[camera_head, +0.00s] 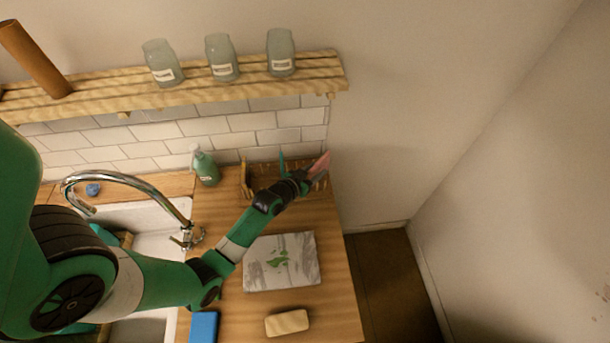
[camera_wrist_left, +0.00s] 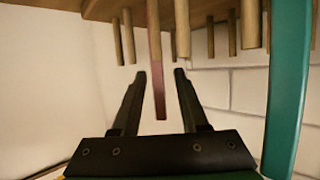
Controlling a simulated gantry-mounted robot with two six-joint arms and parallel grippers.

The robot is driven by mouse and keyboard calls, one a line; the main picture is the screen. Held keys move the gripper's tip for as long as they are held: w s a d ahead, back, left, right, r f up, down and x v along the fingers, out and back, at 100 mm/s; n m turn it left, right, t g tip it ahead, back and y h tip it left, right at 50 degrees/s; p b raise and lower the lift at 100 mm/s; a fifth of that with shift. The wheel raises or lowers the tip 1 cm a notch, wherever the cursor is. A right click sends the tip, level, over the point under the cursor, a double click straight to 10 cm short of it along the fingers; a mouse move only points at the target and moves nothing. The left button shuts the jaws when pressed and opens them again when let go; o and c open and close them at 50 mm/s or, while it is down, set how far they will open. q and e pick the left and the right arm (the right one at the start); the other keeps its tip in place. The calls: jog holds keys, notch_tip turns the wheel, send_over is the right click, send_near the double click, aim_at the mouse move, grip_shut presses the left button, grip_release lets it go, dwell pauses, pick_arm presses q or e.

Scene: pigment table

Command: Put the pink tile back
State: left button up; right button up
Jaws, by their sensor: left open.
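The pink tile (camera_head: 319,164) stands tilted at the right end of the wooden rack (camera_head: 246,181). In the left wrist view, where the scene looks upside down, the pink tile (camera_wrist_left: 157,85) shows edge-on among the rack's wooden pegs (camera_wrist_left: 128,38). My left gripper (camera_head: 307,179) is at the rack's right end, close to the tile. Its fingers (camera_wrist_left: 160,74) are apart, with the tile showing in the gap between them; I see no finger touching it. A teal tile (camera_head: 282,162) stands farther left in the rack and also shows in the left wrist view (camera_wrist_left: 289,85). My right gripper is not visible.
A marble slab (camera_head: 305,270) with green pigment lies on the counter below my left arm. A beige block (camera_head: 287,323) and a blue block (camera_head: 204,326) lie nearer. A green bottle (camera_head: 206,169) and the tap (camera_head: 125,182) stand left. Tiled wall is behind.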

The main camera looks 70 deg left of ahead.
pick_arm(q)
jog(key=p+v, duration=0.1)
jog(key=v, duration=0.8)
jog(key=shift+s+d+r+p, duration=0.2)
jog(key=shift+s+d+p, duration=0.05)
jog(key=shift+s+p, duration=0.05)
jog(key=w+d+r+m+t+h, duration=0.1)
jog(key=w+d+r+t, duration=0.3)
jog(key=r, duration=0.7)
jog(key=w+d+r+m+t+h, duration=0.1)
jog(key=w+d+r+m+t, duration=0.1)
jog(key=w+r, duration=0.7)
jog(key=w+d+r+m+t+h, duration=0.1)
jog(key=w+d+r+t, duration=0.15)
jog(key=r, duration=1.05)
jog(key=s+d+r+m+t+h, duration=0.1)
jog(key=s+d+r+t+h, duration=0.1)
jog(key=d+r, duration=0.3)
jog(key=s+d+r+m+t+h, duration=0.1)
jog(key=d+r, duration=0.5)
jog(key=r, duration=0.8)
jog(key=s+d+r+m+t+h, duration=0.1)
jog(key=s+d+r+t+h, duration=0.2)
jog(key=r, duration=0.6)
jog(key=s+d+t, duration=0.1)
jog(key=s+d, duration=0.1)
jog(key=shift+s+d+r, duration=0.2)
jog(key=shift+s+d, duration=0.2)
jog(key=shift+r, duration=0.15)
